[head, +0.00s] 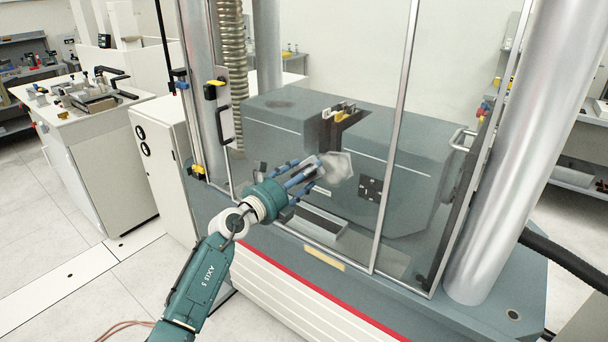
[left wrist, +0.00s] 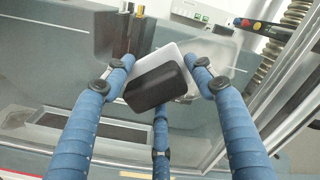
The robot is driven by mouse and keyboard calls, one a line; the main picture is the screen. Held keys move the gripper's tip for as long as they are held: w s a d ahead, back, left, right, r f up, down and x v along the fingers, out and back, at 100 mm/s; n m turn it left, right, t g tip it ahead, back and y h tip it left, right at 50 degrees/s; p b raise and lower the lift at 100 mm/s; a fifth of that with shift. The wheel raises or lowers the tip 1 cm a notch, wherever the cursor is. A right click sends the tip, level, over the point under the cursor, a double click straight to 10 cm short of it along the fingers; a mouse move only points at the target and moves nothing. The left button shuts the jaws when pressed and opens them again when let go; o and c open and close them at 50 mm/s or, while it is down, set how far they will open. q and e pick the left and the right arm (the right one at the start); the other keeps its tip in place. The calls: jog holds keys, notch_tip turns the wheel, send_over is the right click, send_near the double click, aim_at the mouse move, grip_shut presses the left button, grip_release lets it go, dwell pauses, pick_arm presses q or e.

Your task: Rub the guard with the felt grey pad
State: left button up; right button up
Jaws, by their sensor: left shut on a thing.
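The guard (head: 348,218) is a clear, metal-framed screen across the front of the testing machine. A pale, cloudy patch (head: 341,168) shows on it, also in the left wrist view (left wrist: 222,48) behind the pad. My left gripper (head: 308,172) is shut on the felt grey pad (head: 322,163), a light grey slab with a black block on its near side. In the left wrist view the pad (left wrist: 170,58) sits tilted between the blue fingers, its grey side facing the guard. The pad is at or very close to the guard; contact cannot be told. My right gripper is not in view.
Black and yellow latches (head: 213,90) are on the left frame. A white bench (head: 88,120) stands at the left.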

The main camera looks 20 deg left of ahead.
pick_arm(q)
jog(key=shift+x, duration=0.85)
jog(key=shift+r, duration=0.1)
